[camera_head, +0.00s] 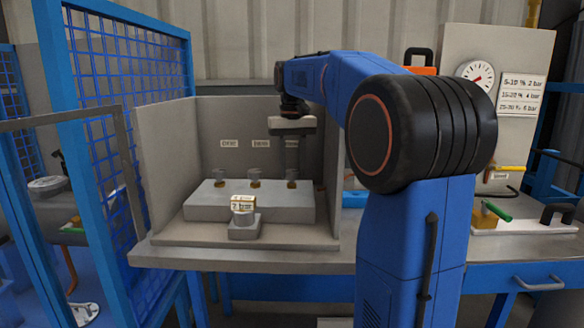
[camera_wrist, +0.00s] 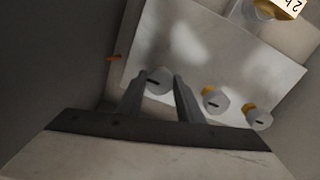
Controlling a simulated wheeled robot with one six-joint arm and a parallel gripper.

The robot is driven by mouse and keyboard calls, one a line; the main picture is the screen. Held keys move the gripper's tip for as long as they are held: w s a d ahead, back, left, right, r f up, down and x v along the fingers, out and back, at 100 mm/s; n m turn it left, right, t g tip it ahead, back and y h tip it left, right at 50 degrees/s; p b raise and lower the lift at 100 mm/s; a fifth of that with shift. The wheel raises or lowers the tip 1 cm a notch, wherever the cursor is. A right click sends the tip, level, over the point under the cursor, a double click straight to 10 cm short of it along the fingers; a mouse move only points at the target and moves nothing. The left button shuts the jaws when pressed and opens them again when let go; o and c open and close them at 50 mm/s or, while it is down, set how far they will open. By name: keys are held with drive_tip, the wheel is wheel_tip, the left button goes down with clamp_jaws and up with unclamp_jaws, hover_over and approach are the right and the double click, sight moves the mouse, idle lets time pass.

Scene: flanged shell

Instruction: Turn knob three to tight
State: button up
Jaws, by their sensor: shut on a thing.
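Three small knobs stand in a row on a pale grey block (camera_head: 215,205) inside a grey open-fronted box. They are the left knob (camera_head: 220,183), the middle knob (camera_head: 255,182) and the right knob (camera_head: 292,183). My gripper (camera_head: 292,172) points down and is shut on the right knob. In the wrist view its two fingers (camera_wrist: 160,80) lie on either side of this knob's round grey head (camera_wrist: 158,86), which has a dark mark. The other two knobs show there with yellowish parts, the middle knob (camera_wrist: 215,99) and the left knob (camera_wrist: 259,118). The wall labels are too small to read.
A small pedestal (camera_head: 243,232) with a yellowish label plate (camera_head: 243,203) stands in front of the block. The box's side walls (camera_head: 165,170) rise close around. A gauge panel (camera_head: 500,95) and a blue bench are at the right; a blue mesh fence (camera_head: 130,90) is at the left.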

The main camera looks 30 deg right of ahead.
sight(292, 171)
drive_tip(key=o, duration=1.1)
drive_tip(key=shift+c, duration=0.2)
wheel_tip(292, 171, up, 17)
drive_tip(key=shift+r, duration=0.2)
